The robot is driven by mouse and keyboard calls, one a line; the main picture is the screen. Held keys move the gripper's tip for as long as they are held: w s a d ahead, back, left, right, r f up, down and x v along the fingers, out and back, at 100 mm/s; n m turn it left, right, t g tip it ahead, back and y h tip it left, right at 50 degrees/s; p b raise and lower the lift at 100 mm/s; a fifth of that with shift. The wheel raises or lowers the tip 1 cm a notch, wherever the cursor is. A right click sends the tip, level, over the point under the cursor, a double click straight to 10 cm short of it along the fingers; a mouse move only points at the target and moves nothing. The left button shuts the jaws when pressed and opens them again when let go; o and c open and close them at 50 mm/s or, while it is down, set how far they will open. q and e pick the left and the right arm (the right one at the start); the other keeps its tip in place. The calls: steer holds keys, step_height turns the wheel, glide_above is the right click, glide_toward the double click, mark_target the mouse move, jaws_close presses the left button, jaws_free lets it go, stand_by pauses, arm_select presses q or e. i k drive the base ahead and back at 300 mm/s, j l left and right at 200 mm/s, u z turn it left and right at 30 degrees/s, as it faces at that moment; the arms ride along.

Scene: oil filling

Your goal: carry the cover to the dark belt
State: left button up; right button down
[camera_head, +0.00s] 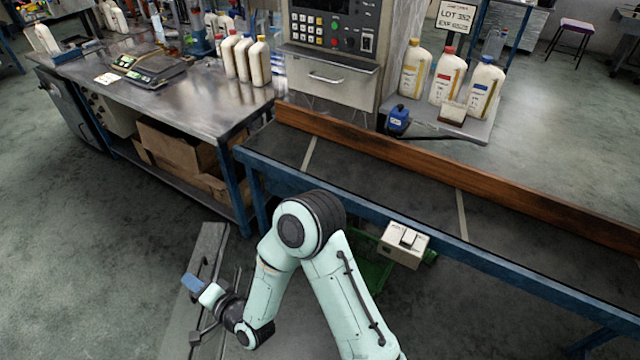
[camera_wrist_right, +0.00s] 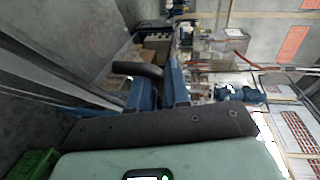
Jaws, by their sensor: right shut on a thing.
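My right gripper (camera_head: 209,294) is at the lower left of the head view, low over the floor and left of the belt. The dark belt (camera_head: 392,186) runs from the centre to the right edge, with a blue frame and pale cross strips. The held piece is apart from the belt. My left gripper is not in view.
A brown wooden rail (camera_head: 450,172) lines the belt's far side. A steel workbench (camera_head: 190,95) with bottles stands at the left. Several bottles stand on a shelf (camera_head: 468,126) behind the belt. The belt's visible surface is clear.

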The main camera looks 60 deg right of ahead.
mark_target(568, 257)
steer(key=k, duration=0.7)
steer(key=k+l+z, duration=0.2)
steer(key=k, duration=0.45)
steer(key=j+z, duration=0.1)
steer(key=z, duration=1.1)
